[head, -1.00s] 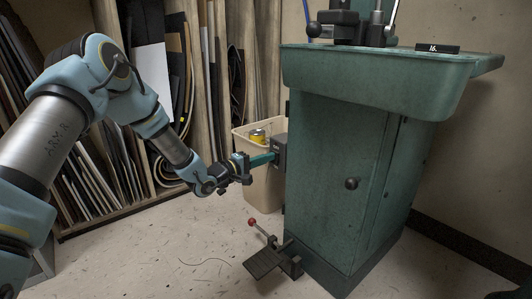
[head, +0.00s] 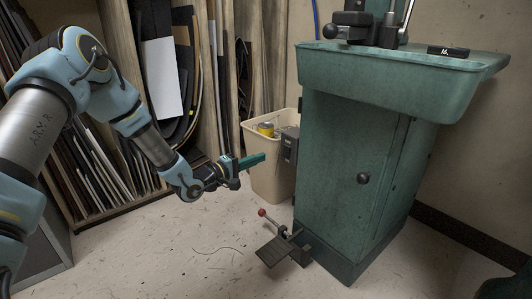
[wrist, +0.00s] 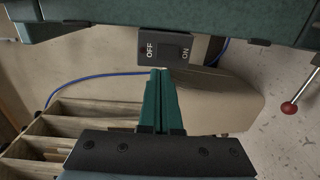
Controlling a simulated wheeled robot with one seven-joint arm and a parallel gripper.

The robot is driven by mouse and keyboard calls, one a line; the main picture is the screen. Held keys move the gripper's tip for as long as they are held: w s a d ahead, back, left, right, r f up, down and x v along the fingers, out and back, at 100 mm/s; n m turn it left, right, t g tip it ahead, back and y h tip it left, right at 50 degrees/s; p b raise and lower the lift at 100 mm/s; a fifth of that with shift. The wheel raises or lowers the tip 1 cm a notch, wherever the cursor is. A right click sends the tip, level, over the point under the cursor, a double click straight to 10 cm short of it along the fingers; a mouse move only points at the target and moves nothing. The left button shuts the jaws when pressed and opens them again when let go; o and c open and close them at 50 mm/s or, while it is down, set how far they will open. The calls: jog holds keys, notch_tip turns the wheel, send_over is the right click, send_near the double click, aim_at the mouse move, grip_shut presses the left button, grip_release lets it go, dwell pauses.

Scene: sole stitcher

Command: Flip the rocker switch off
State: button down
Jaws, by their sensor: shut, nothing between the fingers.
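The rocker switch (wrist: 166,48) is a dark box on the side of the green machine cabinet, with white OFF lettering at left and ON at right in the wrist view. I cannot tell which side is pressed in. In the head view the switch box (head: 289,145) shows at the cabinet's left edge, seen from the side. My gripper (head: 263,157) has green fingers, shut together and empty, pointing toward the box with a visible gap. In the wrist view the fingertips of my gripper (wrist: 160,73) lie just below the switch, nearer its OFF half.
A beige bin (head: 268,172) with a yellow can (head: 266,129) stands behind the switch. A foot pedal (head: 275,250) with a red-knobbed lever (head: 262,212) sits at the cabinet's base. The green cabinet (head: 345,190) fills the right. Shelves of sheets stand behind my arm.

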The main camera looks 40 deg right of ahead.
jog(key=a, duration=0.2)
jog(key=a+p, duration=0.1)
jog(key=a, duration=0.2)
jog(key=shift+w+r, duration=0.15)
jog(key=shift+r, duration=0.05)
jog(key=w+a+r+m+t+y+p, duration=0.15)
jog(key=w+a+t+y, duration=0.35)
jog(key=w+a, duration=0.5)
jog(key=w+a+r+t+y+p, duration=0.15)
jog(key=a+y, duration=0.25)
jog(key=a, duration=0.5)
jog(key=w+a+r+y, duration=0.1)
jog(key=w+a+y, duration=0.2)
jog(key=a, duration=0.5)
jog(key=s+a+r+y, duration=0.2)
jog(key=s+a, duration=0.1)
jog(key=a, duration=0.4)
jog(key=s+a+r+y, duration=0.2)
jog(key=a, duration=0.6)
jog(key=s+a+r+n+g+y+p, duration=0.1)
jog(key=s+a+r+g, duration=0.3)
jog(key=s+a, duration=0.5)
notch_tip(320, 180, up, 38)
jog(key=s+d+p, duration=0.1)
jog(key=s+p, duration=0.1)
jog(key=p, duration=3.6)
